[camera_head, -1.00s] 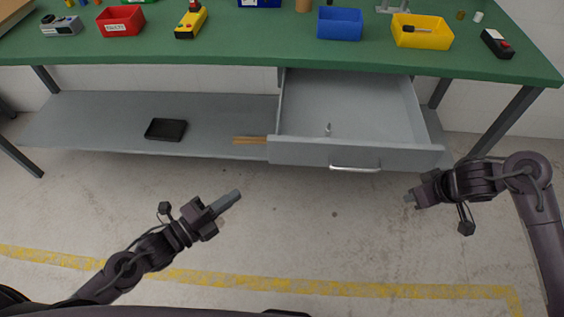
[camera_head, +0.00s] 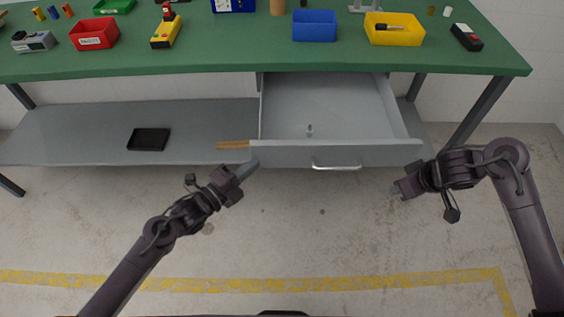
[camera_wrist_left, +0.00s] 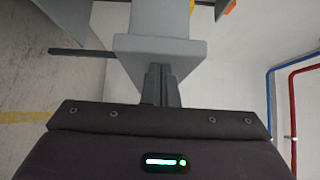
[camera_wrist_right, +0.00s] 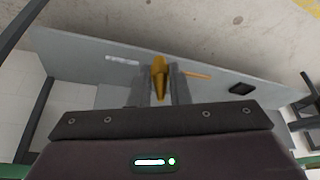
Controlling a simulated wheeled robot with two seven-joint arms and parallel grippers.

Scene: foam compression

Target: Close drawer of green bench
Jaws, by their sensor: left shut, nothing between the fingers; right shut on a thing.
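The green bench (camera_head: 240,62) has a grey drawer (camera_head: 335,154) that stands pulled out, with its silver handle (camera_head: 336,167) on the front panel. A small light object (camera_head: 309,130) is inside it. My left gripper (camera_head: 252,165) is shut and empty, its tips at the lower left corner of the drawer front. In the left wrist view its fingers (camera_wrist_left: 160,75) point at a grey panel (camera_wrist_left: 185,47); whether they touch it is unclear. My right gripper (camera_head: 398,189) is shut on a yellow-orange object (camera_wrist_right: 159,78), in front of the drawer's right end.
A grey lower shelf (camera_head: 70,140) holds a black tray (camera_head: 149,139) and wooden sticks (camera_head: 232,145) left of the drawer. Blue (camera_head: 315,26), yellow (camera_head: 394,32) and red (camera_head: 95,35) bins stand on the bench top. The floor in front is clear.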

